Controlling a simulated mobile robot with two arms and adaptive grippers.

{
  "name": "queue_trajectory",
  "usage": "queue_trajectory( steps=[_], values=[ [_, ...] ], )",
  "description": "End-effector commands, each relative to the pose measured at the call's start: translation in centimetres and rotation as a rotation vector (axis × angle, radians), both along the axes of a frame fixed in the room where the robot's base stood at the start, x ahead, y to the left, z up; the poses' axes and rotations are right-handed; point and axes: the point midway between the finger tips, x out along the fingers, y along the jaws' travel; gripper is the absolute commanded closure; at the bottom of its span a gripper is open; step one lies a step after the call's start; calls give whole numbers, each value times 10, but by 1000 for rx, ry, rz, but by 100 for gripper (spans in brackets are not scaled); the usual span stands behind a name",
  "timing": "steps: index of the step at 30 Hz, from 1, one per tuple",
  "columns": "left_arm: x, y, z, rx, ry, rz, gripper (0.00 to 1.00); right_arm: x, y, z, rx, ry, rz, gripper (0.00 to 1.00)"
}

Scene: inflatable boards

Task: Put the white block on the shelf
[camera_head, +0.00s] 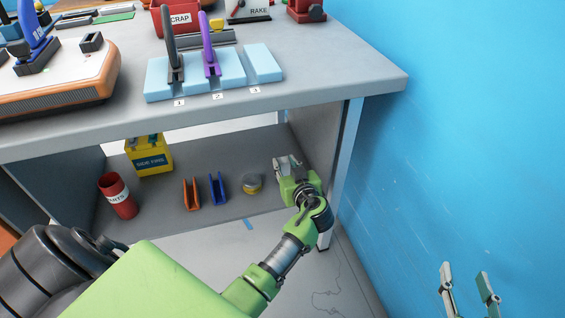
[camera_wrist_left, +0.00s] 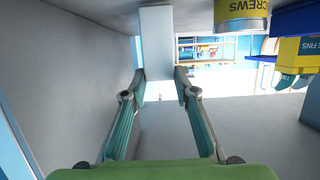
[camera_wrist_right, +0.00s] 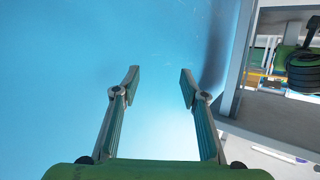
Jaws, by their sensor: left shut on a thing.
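My left gripper (camera_head: 284,166) is inside the lower shelf (camera_head: 225,212) of the workbench, near its right end. In the left wrist view, which looks upside down, the left gripper (camera_wrist_left: 160,88) is shut on the white block (camera_wrist_left: 157,42), a plain long piece between its fingertips. The block's far end is close to the shelf surface; I cannot tell whether it touches. In the head view the gripper mostly hides the block. My right gripper (camera_head: 468,290) is open and empty before the blue wall; the right wrist view shows its spread fingers (camera_wrist_right: 160,88).
A bench leg (camera_head: 342,175) rises close right of my left gripper. The benchtop (camera_head: 330,84) is above.

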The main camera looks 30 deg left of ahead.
Motion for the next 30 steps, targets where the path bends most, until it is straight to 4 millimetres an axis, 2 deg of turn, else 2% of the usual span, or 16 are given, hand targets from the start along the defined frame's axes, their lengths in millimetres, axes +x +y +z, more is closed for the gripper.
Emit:
queue_trajectory(
  steps=[4,14,30],
  values=[
    [-3,-5,-4,-1,1,0,95,4,2,9,10,-44,2,60],
    [-3,-5,-5,0,0,1,95,4,2,11,12,-52,3,60],
    [-2,-5,-7,-1,-1,0,95,9,5,25,29,-122,7,60]
  ],
)
